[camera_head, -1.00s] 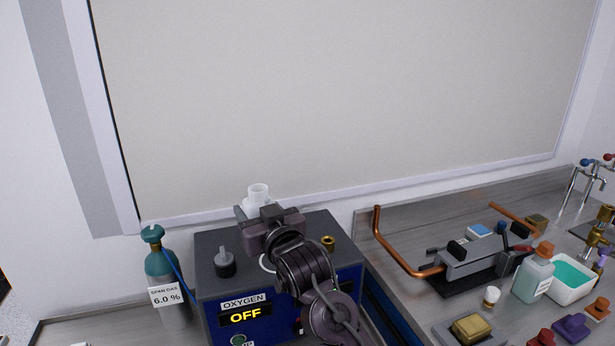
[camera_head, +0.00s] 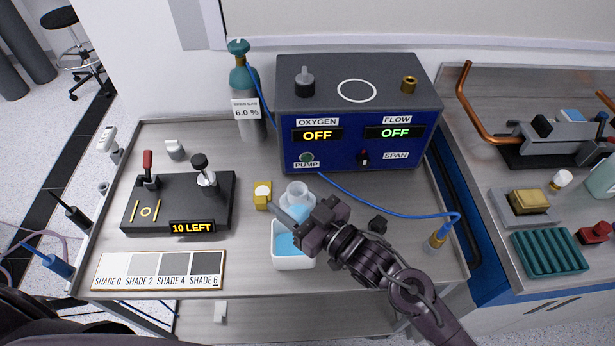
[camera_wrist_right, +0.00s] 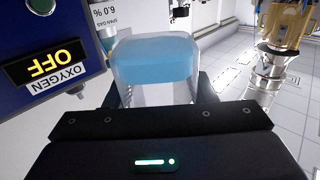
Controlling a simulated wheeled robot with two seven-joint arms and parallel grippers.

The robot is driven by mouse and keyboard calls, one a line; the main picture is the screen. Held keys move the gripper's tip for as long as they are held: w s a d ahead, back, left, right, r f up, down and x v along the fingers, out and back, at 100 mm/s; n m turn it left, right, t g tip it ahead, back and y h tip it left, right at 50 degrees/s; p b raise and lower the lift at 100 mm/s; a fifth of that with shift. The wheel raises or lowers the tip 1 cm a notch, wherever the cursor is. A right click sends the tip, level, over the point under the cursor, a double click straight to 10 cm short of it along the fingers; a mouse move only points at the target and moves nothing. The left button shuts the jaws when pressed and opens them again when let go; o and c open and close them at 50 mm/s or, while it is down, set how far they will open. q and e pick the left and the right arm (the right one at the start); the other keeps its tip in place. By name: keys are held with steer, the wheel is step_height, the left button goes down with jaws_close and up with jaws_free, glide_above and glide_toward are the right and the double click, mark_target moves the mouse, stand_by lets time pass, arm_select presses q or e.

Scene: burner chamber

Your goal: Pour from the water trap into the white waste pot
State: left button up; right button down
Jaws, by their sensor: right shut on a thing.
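The water trap (camera_head: 297,193) is a clear, round-mouthed vessel with blue water low in it. My right gripper (camera_head: 300,222) is shut on it and holds it near upright, over or just behind the white waste pot (camera_head: 294,263). In the right wrist view, which is upside down, the trap (camera_wrist_right: 155,62) sits between the fingers (camera_wrist_right: 158,92). The pot stands on the cart, and my gripper partly covers it. Blue shows inside its rim; I cannot tell whether it is the pot's own liquid. My left gripper is out of view.
The blue analyser box (camera_head: 360,130) stands behind, with an empty white ring on top. A black tester (camera_head: 178,203) and shade card (camera_head: 160,270) lie left. A blue hose (camera_head: 385,210) crosses the cart at right.

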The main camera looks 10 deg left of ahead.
stand_by(0.3)
steer(key=n, duration=0.1)
steer(key=w+n, duration=0.1)
steer(key=d+n+b, duration=0.1)
steer(key=shift+w+r+n, duration=0.25)
steer(key=shift+w+n, duration=0.05)
steer(key=shift+w+r+n, duration=0.1)
steer(key=shift+n, duration=0.4)
steer(key=shift+w, duration=0.1)
steer(key=shift+w+d+n+b, duration=0.15)
steer(key=shift+n+b, duration=0.15)
steer(key=shift+n, duration=0.2)
